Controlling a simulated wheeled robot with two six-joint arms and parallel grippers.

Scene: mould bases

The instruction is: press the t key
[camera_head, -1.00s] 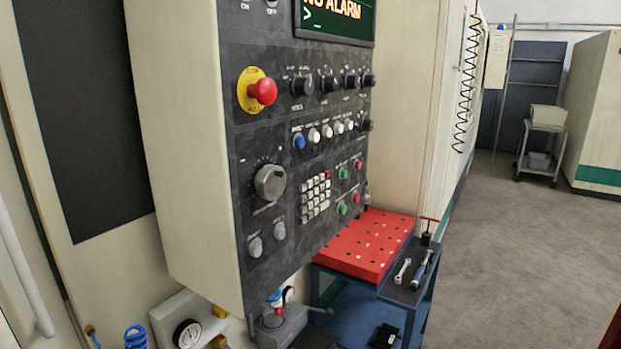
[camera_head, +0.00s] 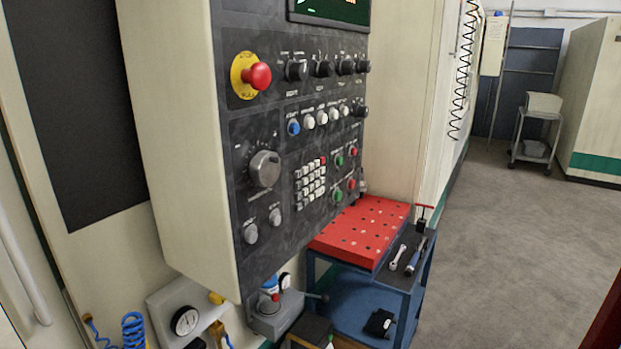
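The control panel (camera_head: 285,225) of a machine fills the middle of the head view, seen at an angle. Its small keypad (camera_head: 310,183) has several pale keys and one red key at its top right. The key letters are too small to read, so I cannot tell which key is t. Neither of my grippers is in view.
A red emergency button (camera_head: 257,76) and a large grey dial (camera_head: 264,169) stick out of the panel. A red-topped blue cart (camera_head: 362,232) with tools stands right of the panel. A pressure gauge (camera_head: 185,321) is below. Grey floor (camera_head: 500,240) at the right is clear.

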